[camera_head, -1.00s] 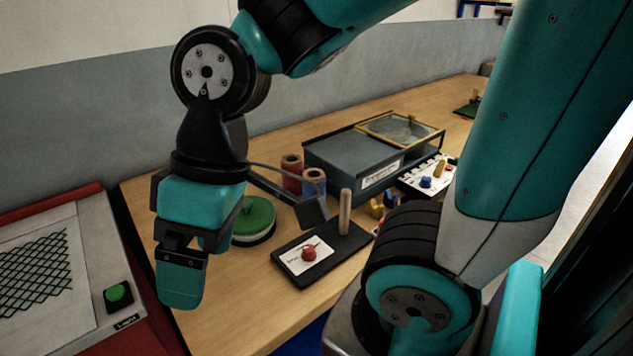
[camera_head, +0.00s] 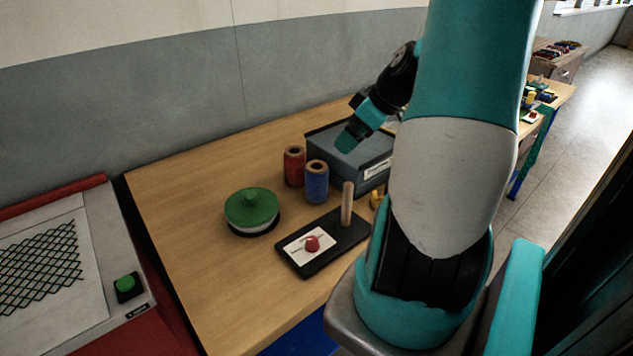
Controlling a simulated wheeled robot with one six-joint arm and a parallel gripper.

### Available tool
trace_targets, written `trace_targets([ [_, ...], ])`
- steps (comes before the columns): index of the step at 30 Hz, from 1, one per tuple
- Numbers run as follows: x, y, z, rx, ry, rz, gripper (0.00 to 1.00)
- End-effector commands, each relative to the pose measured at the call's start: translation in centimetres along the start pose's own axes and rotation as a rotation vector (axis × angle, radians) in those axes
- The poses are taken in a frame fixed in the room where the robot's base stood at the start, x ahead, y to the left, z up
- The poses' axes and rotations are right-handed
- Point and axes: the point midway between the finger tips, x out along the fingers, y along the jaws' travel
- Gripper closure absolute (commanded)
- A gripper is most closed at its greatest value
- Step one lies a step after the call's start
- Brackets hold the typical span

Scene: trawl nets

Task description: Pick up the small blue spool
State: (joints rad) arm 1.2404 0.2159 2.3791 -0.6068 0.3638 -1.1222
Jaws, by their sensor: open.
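A blue spool (camera_head: 316,184) with a tan top and a dark hole stands upright on the wooden table (camera_head: 210,285). A red spool (camera_head: 294,167) stands just behind it to the left. My gripper (camera_head: 352,137) is small in the picture, behind my arm's large link, up and to the right of the blue spool and in front of the grey box in the picture. It is apart from the blue spool, open, with nothing seen between its fingers. My arm hides part of the table on the right.
A grey box (camera_head: 328,165) stands behind the spools. A black base with a wooden peg (camera_head: 347,205) and a red knob (camera_head: 312,243) lies in front. A green-lidded round tub (camera_head: 251,207) is to the left. The table's left part is clear.

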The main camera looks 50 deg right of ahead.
Motion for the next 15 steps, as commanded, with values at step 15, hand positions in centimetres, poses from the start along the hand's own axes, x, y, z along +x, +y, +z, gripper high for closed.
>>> trace_targets([
  [15, 10.4, -0.1, 0.0, -0.001, -0.002, -0.005, 0.07],
])
